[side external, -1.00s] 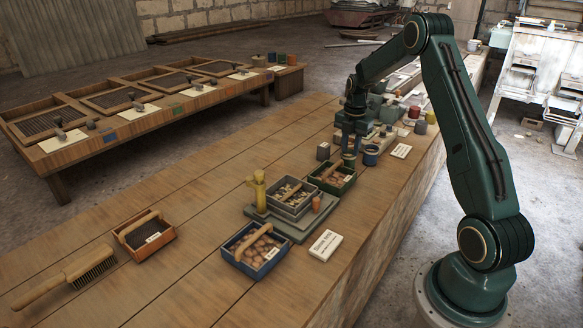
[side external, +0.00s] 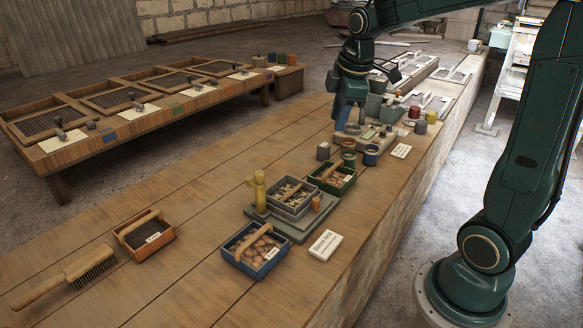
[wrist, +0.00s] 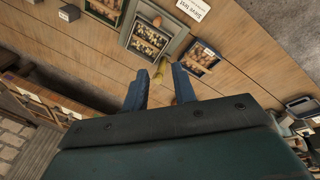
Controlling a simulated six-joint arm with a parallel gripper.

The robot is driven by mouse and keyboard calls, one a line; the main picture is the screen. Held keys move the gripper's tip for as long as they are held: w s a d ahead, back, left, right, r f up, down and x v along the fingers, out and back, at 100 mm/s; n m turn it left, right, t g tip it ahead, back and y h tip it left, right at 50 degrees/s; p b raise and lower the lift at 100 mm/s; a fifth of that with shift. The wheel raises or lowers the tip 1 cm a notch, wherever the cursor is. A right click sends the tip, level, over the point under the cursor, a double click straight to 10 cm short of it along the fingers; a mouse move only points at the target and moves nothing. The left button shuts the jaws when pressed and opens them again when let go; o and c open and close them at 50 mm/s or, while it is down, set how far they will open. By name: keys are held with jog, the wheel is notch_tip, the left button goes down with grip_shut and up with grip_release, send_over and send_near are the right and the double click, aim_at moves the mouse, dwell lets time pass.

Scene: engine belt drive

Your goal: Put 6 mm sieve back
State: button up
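Several hand sieves with wooden handles stand on the bench; their size marks are too small to read, so I cannot tell which is the 6 mm one. A grey sieve (side external: 292,192) of stones sits on a grey stand (side external: 280,226) beside a yellow post (side external: 260,195). A blue sieve (side external: 255,249) and a green sieve (side external: 332,177), both holding stones, flank it. An orange sieve (side external: 144,233) stands farther left, dark inside. My gripper (side external: 348,124) is raised beyond the green sieve, above the cups. In the wrist view its blue fingers (wrist: 160,92) are apart with nothing held.
A card reading sieve test (side external: 326,244) lies in front of the stand. A brush (side external: 65,278) lies at far left. A second table (side external: 140,125) behind holds framed screens.

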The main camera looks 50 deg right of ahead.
jog(key=s+a+m+t, duration=0.1)
jog(key=s+a+m, duration=0.3)
jog(key=s+a, duration=0.2)
jog(key=s+a+r+m+t+y, duration=0.1)
jog(key=s+a+m, duration=0.3)
jog(key=s, duration=0.7)
jog(key=shift+a+m+t, duration=0.3)
jog(key=shift+a+t, duration=0.1)
jog(key=shift+a, duration=0.75)
jog(key=shift+r, duration=0.1)
